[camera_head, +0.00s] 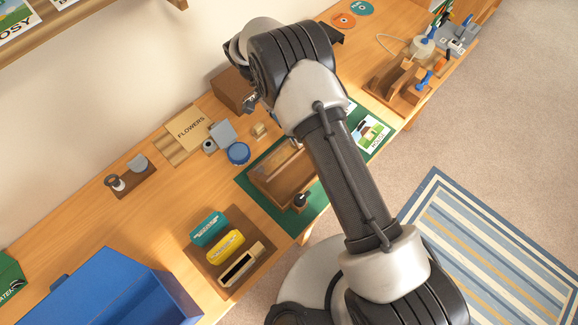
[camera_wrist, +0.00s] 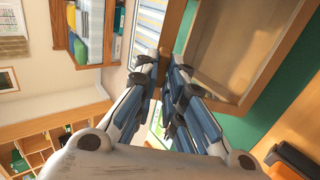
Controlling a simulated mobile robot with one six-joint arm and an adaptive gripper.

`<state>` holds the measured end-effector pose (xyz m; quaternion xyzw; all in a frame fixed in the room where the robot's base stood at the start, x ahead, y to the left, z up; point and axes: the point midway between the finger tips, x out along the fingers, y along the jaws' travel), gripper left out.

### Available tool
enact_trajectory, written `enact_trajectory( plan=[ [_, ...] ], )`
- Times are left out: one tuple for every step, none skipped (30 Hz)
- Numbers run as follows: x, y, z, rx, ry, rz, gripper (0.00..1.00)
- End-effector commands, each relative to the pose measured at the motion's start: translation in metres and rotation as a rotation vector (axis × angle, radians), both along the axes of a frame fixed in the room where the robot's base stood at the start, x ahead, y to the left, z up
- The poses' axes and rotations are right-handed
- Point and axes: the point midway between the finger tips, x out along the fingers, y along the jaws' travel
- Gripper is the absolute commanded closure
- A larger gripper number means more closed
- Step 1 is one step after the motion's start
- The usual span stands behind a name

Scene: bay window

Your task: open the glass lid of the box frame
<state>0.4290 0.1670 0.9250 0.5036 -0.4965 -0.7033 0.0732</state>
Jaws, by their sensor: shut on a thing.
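The box frame (camera_head: 270,190) is a shallow wooden box on a green mat, partly covered by my arm in the head view. In the wrist view its wooden rim and tan inside (camera_wrist: 235,45) fill the upper right. My gripper (camera_wrist: 163,70) shows in the wrist view with its fingers closed on a thin brown wooden strip (camera_wrist: 164,25). The strip looks like the lid's edge, seen apart from the box rim. The glass itself is hard to make out, so I cannot tell the lid's exact angle. The gripper's fingertips are hidden in the head view.
A tray with teal and yellow items (camera_head: 218,238) lies near the box, with a large blue box (camera_head: 105,290) beyond. A blue round lid (camera_head: 238,153) and a FLOWERS board (camera_head: 190,128) lie behind. A wooden tool rack (camera_head: 400,80) stands right. The striped rug (camera_head: 490,250) is clear.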

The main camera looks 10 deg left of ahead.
Motion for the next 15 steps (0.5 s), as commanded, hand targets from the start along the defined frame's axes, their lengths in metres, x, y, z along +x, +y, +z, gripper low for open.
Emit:
enact_trajectory(
  plan=[
    [0.0009, 0.0014, -0.0025, -0.005, 0.004, 0.001, 1.0],
    [0.0014, 0.0019, -0.0017, -0.009, 0.006, 0.001, 1.0],
    [0.0017, 0.0023, -0.0009, -0.011, 0.008, 0.001, 1.0],
    [0.0017, 0.0023, -0.0004, -0.014, 0.01, 0.001, 1.0],
    [0.0016, 0.0024, 0.0001, -0.014, 0.011, 0.001, 1.0],
    [0.0016, 0.0023, 0.0005, -0.015, 0.012, 0.0, 1.0],
    [0.0015, 0.0022, 0.0007, -0.015, 0.012, 0.0, 1.0],
    [0.0015, 0.0022, 0.0008, -0.015, 0.012, 0.0, 1.0],
    [0.0015, 0.0022, 0.0008, -0.014, 0.011, 0.0, 1.0],
    [0.0015, 0.0022, 0.0008, -0.014, 0.011, 0.0, 1.0],
    [0.0015, 0.0022, 0.0008, -0.014, 0.011, 0.0, 1.0],
    [0.0017, 0.0023, 0.0006, -0.015, 0.012, 0.0, 1.0],
    [0.002, 0.0026, 0.0002, -0.017, 0.013, 0.001, 1.0],
    [0.0023, 0.003, -0.0002, -0.02, 0.015, 0.001, 1.0],
    [0.0033, 0.0039, -0.001, -0.025, 0.019, 0.001, 1.0]
  ],
)
